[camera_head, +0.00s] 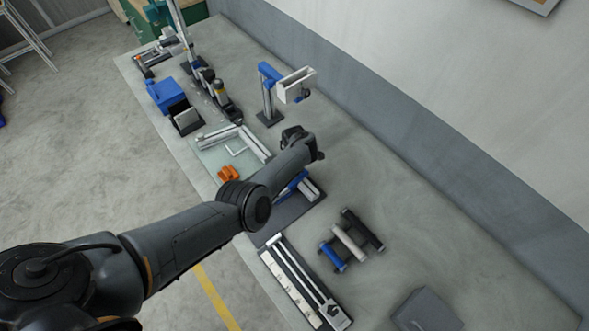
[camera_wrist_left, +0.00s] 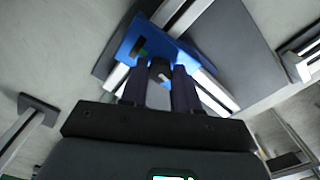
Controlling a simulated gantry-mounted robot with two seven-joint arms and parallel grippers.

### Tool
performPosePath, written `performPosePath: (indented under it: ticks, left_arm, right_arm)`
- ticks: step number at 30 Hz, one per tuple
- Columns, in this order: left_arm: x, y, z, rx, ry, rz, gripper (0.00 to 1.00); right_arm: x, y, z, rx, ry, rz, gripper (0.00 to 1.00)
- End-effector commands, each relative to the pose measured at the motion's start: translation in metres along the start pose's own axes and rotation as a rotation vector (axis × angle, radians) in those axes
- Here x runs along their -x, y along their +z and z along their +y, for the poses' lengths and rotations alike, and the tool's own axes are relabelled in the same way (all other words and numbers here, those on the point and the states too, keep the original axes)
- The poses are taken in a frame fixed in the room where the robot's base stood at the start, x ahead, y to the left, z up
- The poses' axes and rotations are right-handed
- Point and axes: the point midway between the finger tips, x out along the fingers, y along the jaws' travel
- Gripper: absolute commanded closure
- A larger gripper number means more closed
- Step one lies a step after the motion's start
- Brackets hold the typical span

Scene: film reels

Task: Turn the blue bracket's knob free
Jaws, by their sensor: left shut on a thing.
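The blue bracket (camera_wrist_left: 140,40) lies across pale rails on a dark grey base plate (camera_wrist_left: 230,35). In the head view, part of the blue bracket (camera_head: 292,184) shows beside my left arm, which hides the rest. In the head view the fingertips are hidden by my wrist. My right gripper is in neither view.
A blue-armed stand with a white box (camera_head: 296,85) stands behind my wrist. An orange piece (camera_head: 229,173) lies to the left, and a long rail device (camera_head: 303,284) lies in front. Rollers (camera_head: 350,240) sit to the right. The table toward the wall is clear.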

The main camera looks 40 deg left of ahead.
Motion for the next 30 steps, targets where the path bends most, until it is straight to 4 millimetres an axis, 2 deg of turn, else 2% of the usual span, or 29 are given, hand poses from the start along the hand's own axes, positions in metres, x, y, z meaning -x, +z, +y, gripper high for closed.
performPosePath:
  ticks: [30]
  left_arm:
    - [0.0006, 0.0003, 0.0006, 0.060, 0.001, -0.001, 1.00]
  right_arm:
    - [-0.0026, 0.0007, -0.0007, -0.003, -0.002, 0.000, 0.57]
